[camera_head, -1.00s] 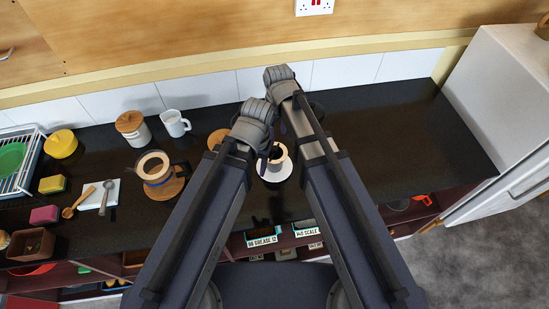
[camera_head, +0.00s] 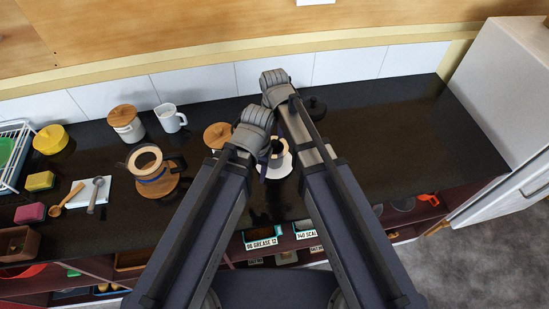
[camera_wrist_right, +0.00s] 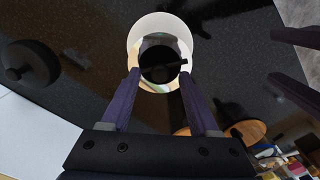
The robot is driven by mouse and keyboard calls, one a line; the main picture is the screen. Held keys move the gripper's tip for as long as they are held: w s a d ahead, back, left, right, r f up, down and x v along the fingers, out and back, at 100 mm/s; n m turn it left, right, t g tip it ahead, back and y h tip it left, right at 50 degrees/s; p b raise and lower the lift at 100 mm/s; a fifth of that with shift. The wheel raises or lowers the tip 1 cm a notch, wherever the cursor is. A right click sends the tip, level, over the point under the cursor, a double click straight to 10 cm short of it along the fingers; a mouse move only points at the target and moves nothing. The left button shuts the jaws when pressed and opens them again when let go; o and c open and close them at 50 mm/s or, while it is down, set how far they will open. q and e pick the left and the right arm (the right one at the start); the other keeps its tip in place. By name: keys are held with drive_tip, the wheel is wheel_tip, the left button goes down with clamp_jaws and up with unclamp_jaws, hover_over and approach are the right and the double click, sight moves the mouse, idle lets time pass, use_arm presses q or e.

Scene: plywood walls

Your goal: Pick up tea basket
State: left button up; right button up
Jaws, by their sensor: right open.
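A dark round basket-like piece (camera_wrist_right: 158,62) with a small side handle sits inside a pale round cup (camera_wrist_right: 160,22) in the right wrist view. I take it for the tea basket. In the head view the cup on its white saucer (camera_head: 284,171) is partly hidden by my arms. My right gripper (camera_wrist_right: 160,75) is open, its two fingers apart at the near side of the cup, holding nothing. My left gripper (camera_wrist_right: 271,57) shows at the right edge of the right wrist view, fingers apart and empty; in the head view its fingers are mostly hidden.
A black knobbed lid-like object (camera_head: 315,106) stands beyond the cup. A wooden lid or disc (camera_head: 217,133), white mug (camera_head: 171,119), lidded jar (camera_head: 126,124) and dripper on a board (camera_head: 147,165) stand left. The counter (camera_head: 395,125) is clear to the right, toward the white cabinet (camera_head: 517,90).

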drive_tip(key=shift+f, duration=0.45)
drive_tip(key=shift+r, duration=0.15)
drive_tip(key=shift+c, duration=0.3)
clamp_jaws()
idle(0.6)
